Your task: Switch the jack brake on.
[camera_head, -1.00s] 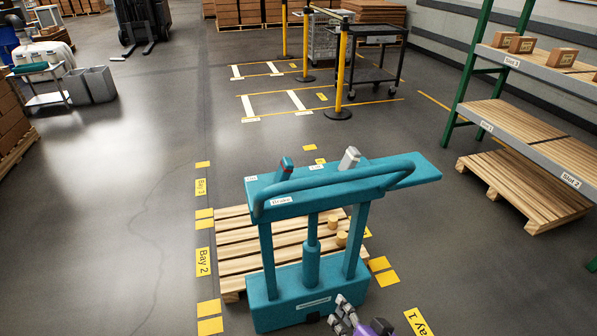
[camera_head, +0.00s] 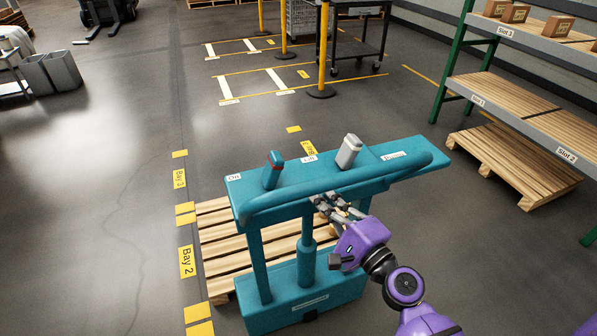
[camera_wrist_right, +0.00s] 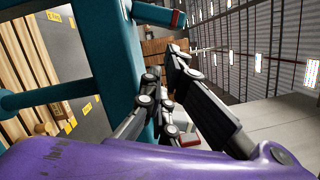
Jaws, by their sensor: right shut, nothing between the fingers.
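The teal jack (camera_head: 302,285) stands upright, with a bare wooden pallet's slats showing behind and left of it. Its top panel (camera_head: 240,187) carries a teal lever with a red mark (camera_head: 272,170) near the left end and a pale grey lever (camera_head: 349,151) near the middle. Small white labels lie on the panel; most are too small to read. My right gripper (camera_head: 328,203) is shut and empty at the front bar of the panel, below and right of the red-marked lever. In the right wrist view its fingers (camera_wrist_right: 165,85) are beside the teal panel. My left gripper is out of view.
A wooden pallet (camera_head: 218,243) lies by the jack. A shelf rack with green posts (camera_head: 452,62) stands at the right, another pallet (camera_head: 513,165) on the floor by it. Yellow posts (camera_head: 322,50) and a black cart (camera_head: 352,50) stand behind.

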